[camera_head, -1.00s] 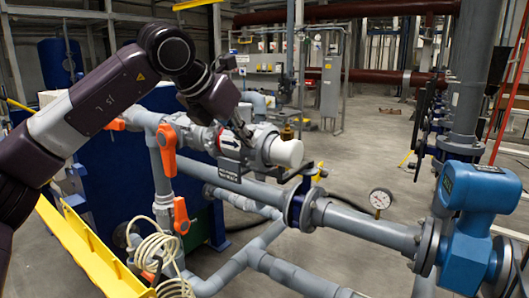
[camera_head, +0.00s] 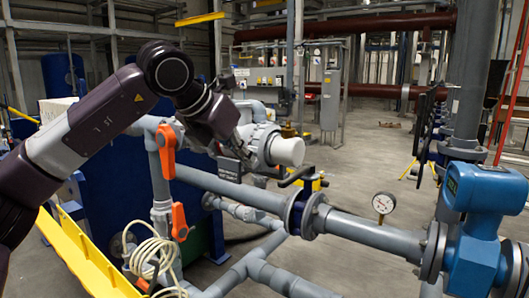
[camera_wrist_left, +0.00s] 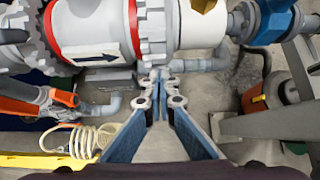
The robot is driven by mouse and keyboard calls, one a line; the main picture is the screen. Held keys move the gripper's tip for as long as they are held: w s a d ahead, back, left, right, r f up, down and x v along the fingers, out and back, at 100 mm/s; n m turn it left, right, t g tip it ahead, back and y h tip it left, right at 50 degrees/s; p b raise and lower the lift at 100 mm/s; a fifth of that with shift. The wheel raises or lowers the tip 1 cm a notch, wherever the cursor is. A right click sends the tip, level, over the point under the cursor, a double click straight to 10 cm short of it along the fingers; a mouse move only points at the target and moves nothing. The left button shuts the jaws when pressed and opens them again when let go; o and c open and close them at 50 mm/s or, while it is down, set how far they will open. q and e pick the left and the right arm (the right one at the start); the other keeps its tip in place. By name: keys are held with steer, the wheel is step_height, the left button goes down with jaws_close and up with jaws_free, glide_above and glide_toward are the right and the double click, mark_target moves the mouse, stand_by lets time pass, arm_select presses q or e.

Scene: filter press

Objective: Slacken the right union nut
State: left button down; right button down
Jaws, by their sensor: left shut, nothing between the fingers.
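The right union nut (camera_head: 262,140) is a grey ribbed ring on the horizontal valve body, just left of the white pipe end (camera_head: 290,150). In the left wrist view the nut (camera_wrist_left: 155,28) stands at the top centre, right of a white band with a black arrow and red edges (camera_wrist_left: 95,45). My left gripper (camera_head: 243,155) is in front of the valve and covers part of it. In the wrist view its fingers (camera_wrist_left: 160,76) are shut and empty, with the tips at the nut's lower edge; I cannot tell whether they touch. My right gripper is not in view.
Orange valve handles (camera_head: 167,150) stand on the pipe to the left. A flanged grey pipe (camera_head: 370,232) with a gauge (camera_head: 383,202) runs below right to a blue meter (camera_head: 475,205). A coiled cream hose (camera_head: 155,258) hangs lower left. Open floor lies behind.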

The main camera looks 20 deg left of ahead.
mark_target(250, 170)
arm_select(q)
steer(key=shift+w+d+f+b, duration=0.15)
steer(key=shift+f+b, duration=0.2)
steer(key=shift+f, duration=0.25)
steer(key=shift+w+d+f+b, duration=0.15)
steer(key=shift+f+b, duration=0.25)
steer(key=shift+f, duration=0.2)
steer(key=shift+w+d+f+b, duration=0.15)
steer(key=shift+f+b, duration=0.2)
steer(key=shift+f, duration=0.25)
steer(key=shift+w+a+f+b, duration=0.1)
steer(key=shift+a+f+b, duration=0.15)
steer(key=shift+f, duration=0.35)
steer(key=s+a+r+p, duration=0.1)
steer(key=s+r+p, duration=0.1)
steer(key=s+r, duration=0.2)
step_height(250, 170, up, 3)
steer(key=shift+r+p, duration=0.15)
steer(key=shift+p, duration=0.25)
steer(key=shift+d, duration=0.15)
